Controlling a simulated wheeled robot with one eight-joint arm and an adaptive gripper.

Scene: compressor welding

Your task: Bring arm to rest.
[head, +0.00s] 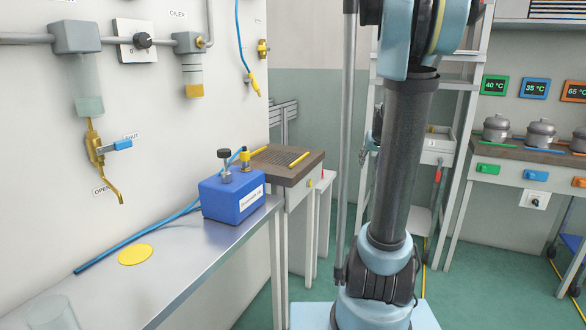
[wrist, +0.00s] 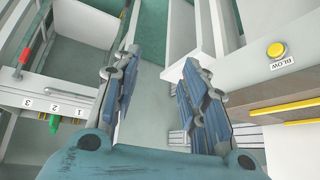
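My arm (head: 400,160) rises upright in the right half of the head view, its upper end cut off by the top edge. My gripper is out of the head view. In the wrist view my gripper (wrist: 155,95) shows two blue-grey fingers standing apart, with nothing between them. Behind the fingers are pale panels and a bit of green floor, at some distance.
A metal bench (head: 190,262) along the left wall bears a blue box (head: 232,196) and a yellow disc (head: 135,254). A wooden-topped stand (head: 290,168) is behind it. Pots (head: 540,132) stand on a counter at right. A yellow BLOW button (wrist: 276,49) is at the wrist view's right.

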